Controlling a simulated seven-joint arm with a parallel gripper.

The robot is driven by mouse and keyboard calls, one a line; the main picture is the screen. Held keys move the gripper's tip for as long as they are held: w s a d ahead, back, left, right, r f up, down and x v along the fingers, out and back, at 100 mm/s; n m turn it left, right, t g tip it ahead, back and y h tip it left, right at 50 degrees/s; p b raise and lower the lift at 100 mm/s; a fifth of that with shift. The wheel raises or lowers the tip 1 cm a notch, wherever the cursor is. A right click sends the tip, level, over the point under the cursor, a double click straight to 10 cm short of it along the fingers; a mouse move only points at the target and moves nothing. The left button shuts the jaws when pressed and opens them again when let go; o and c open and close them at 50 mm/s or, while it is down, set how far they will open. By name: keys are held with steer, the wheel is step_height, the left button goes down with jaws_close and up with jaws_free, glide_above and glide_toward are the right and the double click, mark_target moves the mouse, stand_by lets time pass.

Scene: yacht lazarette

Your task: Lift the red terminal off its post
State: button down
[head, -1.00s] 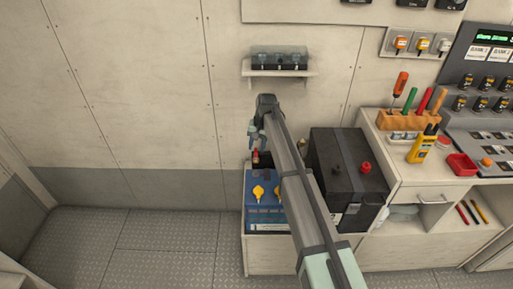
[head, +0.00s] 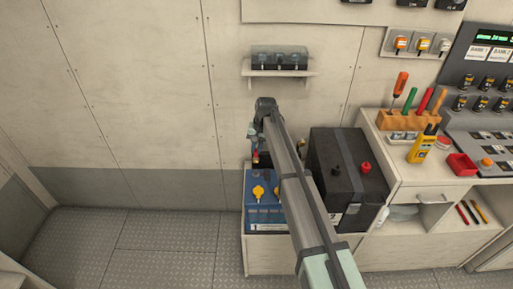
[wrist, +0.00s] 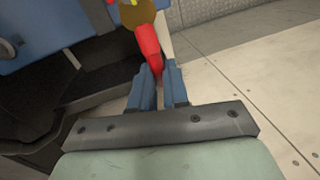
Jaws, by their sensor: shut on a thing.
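The red terminal (wrist: 147,42) is a long red piece in the wrist view, with its near end between my fingers. In the head view it is a small red spot (head: 255,156) above the back of the blue battery (head: 265,217). My gripper (wrist: 159,78) is shut on it; in the head view my gripper (head: 254,146) is small and partly hidden by my arm. A brass-coloured round part (wrist: 138,14) sits at the terminal's far end. The post is not clearly visible, so I cannot tell whether the terminal is still on it.
The blue battery carries yellow caps (head: 258,192). A black battery (head: 348,165) with a red knob (head: 365,168) stands close on the right. A small wall shelf (head: 280,73) is above. The floor (head: 150,240) at left is clear.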

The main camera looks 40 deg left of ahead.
steer(key=shift+a, duration=0.1)
stand_by(0.4)
steer(key=shift+w+a+r+g+h, duration=0.3)
steer(key=shift+w+a+g+h, duration=0.4)
steer(key=shift+g+h, duration=0.2)
steer(key=shift+w+a+r+g+h, duration=0.1)
steer(key=shift+w+a+g+h, duration=0.25)
steer(key=shift+g+h, duration=0.25)
steer(key=shift+w+a+g+h, duration=0.2)
steer(key=shift+w+g+h, duration=0.1)
steer(key=shift+g+h, duration=0.3)
steer(key=shift+m, duration=0.3)
steer(key=c, duration=1.1)
jaws_free()
steer(key=shift+s+d, duration=0.1)
